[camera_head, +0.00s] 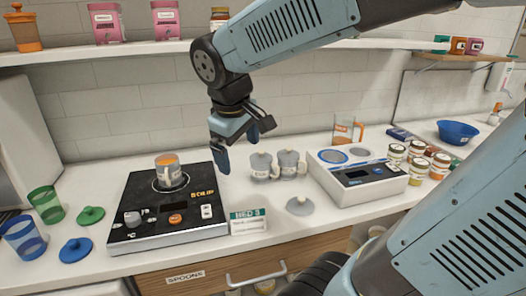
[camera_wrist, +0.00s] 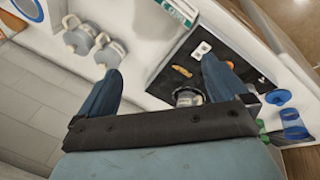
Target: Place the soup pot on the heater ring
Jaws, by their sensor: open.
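A small grey pot or cup (camera_head: 169,171) with an orange mark stands on the ring of a black hot plate (camera_head: 130,205), left of centre; it also shows in the wrist view (camera_wrist: 187,97), partly behind a finger. Two grey lidded vessels with handles, the left one (camera_head: 261,167) and the right one (camera_head: 290,164), stand together right of the hot plate. No readable label tells which vessel is the soup pot. My gripper (camera_head: 243,145) is open and empty, in the air above the counter between the hot plate and the lidded vessels. Its two blue fingers (camera_wrist: 157,82) are spread apart.
A white device (camera_head: 357,176) with two round pads stands at the right, near several jars (camera_head: 418,165) and a blue bowl (camera_head: 458,132). Cups and lids are at left. A shelf (camera_head: 130,50) runs above.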

